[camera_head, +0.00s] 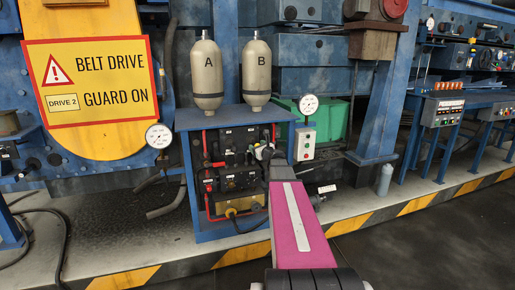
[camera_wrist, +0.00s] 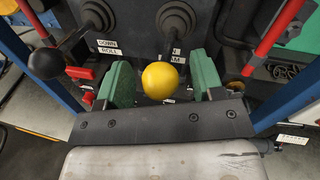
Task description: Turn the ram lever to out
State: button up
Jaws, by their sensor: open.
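In the wrist view a yellow ball knob (camera_wrist: 160,80) sits between the two green fingers of my gripper (camera_wrist: 161,76). The fingers are apart, one on each side, with a visible gap on both sides of the ball. A partly hidden label ending in "AM" (camera_wrist: 170,60) shows behind the knob, below a black rubber boot (camera_wrist: 178,20). A lever with a black ball knob (camera_wrist: 45,63) lies to the left, near labels reading "DOWN" and "ROLL" (camera_wrist: 109,50). In the head view my arm reaches the control cabinet (camera_head: 200,230) and mostly hides the gripper and the knob.
Red bars (camera_wrist: 276,35) stand at both sides of the panel in the wrist view. In the head view, bottles A (camera_head: 206,75) and B (camera_head: 256,75) stand on the cabinet, with a gauge (camera_head: 308,105) and a button box (camera_head: 305,145) at its right.

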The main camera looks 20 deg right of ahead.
jog(key=shift+w, duration=0.1)
grip_shut()
jog(key=shift+w+r+g, duration=0.2)
jog(key=shift+r+g, duration=1)
jog(key=shift+r, duration=0.05)
jog(key=shift+w+r, duration=0.2)
jog(key=shift+r, duration=0.3)
jog(key=shift+w+r, duration=0.15)
jog(key=shift+r, duration=0.35)
grip_release()
jog(key=shift+s, duration=0.15)
